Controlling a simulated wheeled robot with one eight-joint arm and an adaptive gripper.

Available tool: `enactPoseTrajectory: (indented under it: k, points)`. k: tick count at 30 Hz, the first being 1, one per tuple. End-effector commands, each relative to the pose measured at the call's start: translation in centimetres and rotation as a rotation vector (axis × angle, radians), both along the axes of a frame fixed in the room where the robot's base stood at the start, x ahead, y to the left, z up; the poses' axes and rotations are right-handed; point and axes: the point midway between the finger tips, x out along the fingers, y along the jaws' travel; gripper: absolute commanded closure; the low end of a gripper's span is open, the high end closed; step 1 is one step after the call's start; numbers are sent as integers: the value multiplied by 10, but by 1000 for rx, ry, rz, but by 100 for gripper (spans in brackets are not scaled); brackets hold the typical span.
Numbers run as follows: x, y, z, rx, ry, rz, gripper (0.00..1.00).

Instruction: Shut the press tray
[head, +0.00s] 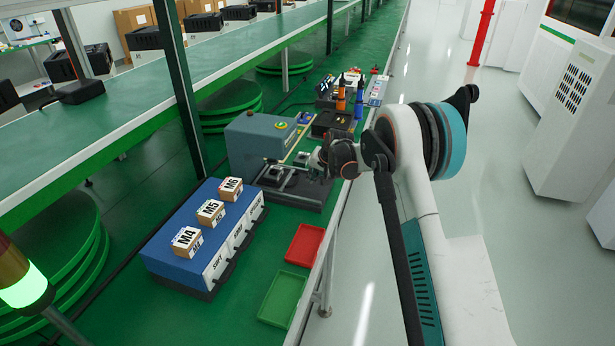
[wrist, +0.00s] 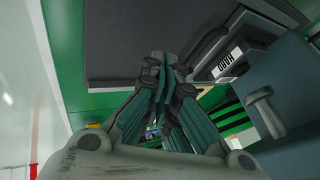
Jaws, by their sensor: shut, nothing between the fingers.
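The press (head: 252,142) is a grey-blue box with a green and yellow button on top, standing on the green line table. Its dark tray (head: 278,176) shows in front of the body, toward the right, above a dark base plate (head: 300,194). My gripper (head: 318,164) is at the right side of the tray, partly overlapping it in the head view. In the wrist view my gripper (wrist: 163,72) has its fingers together and empty, over the dark plate. The press body (wrist: 285,105) fills the right there. Whether the fingers touch the tray I cannot tell.
A blue drawer unit (head: 205,235) with boxes marked M4, M5 and M6 stands in front of the press. A red bin (head: 305,244) and a green bin (head: 283,299) lie near the table edge. Bottles (head: 341,100) and tools stand beyond the press.

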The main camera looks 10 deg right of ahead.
Motion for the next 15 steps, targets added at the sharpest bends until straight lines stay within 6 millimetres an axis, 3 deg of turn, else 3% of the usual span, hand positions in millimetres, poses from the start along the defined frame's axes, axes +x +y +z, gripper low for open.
enactPoseTrajectory:
  k: [1,6,15]
  points:
    - [-6,-2,14,0,0,-1,100]
    - [-25,-12,46,0,0,-1,100]
    - [-46,-23,79,1,0,0,100]
